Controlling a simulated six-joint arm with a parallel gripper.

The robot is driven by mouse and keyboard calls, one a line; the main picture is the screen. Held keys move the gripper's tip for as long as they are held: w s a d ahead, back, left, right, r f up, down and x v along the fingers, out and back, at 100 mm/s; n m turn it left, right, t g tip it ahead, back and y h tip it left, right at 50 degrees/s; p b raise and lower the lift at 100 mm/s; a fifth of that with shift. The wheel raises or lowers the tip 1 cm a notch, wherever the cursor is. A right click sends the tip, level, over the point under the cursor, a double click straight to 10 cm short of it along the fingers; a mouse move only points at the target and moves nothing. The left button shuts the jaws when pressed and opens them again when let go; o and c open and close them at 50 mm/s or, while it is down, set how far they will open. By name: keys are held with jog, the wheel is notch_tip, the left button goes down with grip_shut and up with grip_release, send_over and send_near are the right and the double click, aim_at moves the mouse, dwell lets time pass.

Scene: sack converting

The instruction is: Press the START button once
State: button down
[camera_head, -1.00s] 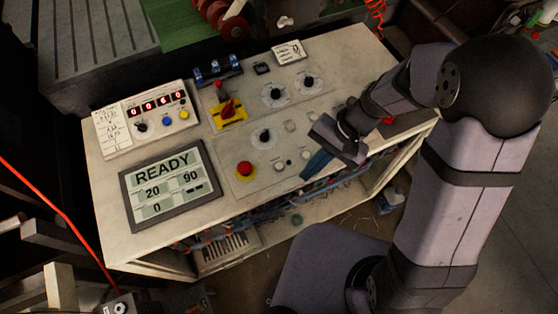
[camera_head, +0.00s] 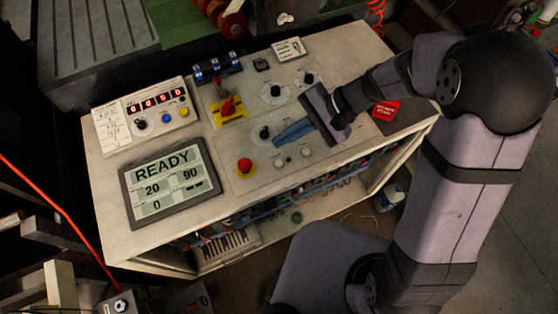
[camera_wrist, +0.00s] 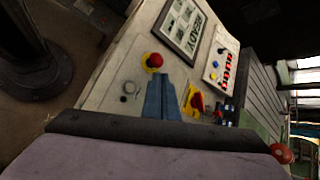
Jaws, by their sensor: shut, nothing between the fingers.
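The wrist view shows the fingertips (camera_wrist: 158,76) near the red stop button. Contact cannot be told. My gripper hides part of the panel.
The display (camera_head: 168,183) reads READY, 20, 90 and 0. A red mushroom button (camera_head: 244,166) on yellow stands left of the fingers. A red-handled yellow switch (camera_head: 229,110) and black knobs stand behind. A red label (camera_head: 385,110) lies at right.

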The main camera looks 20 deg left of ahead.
aim_at(279, 163)
jog(key=shift+f+b, duration=3.55)
jog(key=shift+f, duration=0.85)
jog(key=shift+f, duration=0.15)
jog(key=shift+f+b, duration=0.25)
jog(key=shift+b, duration=0.15)
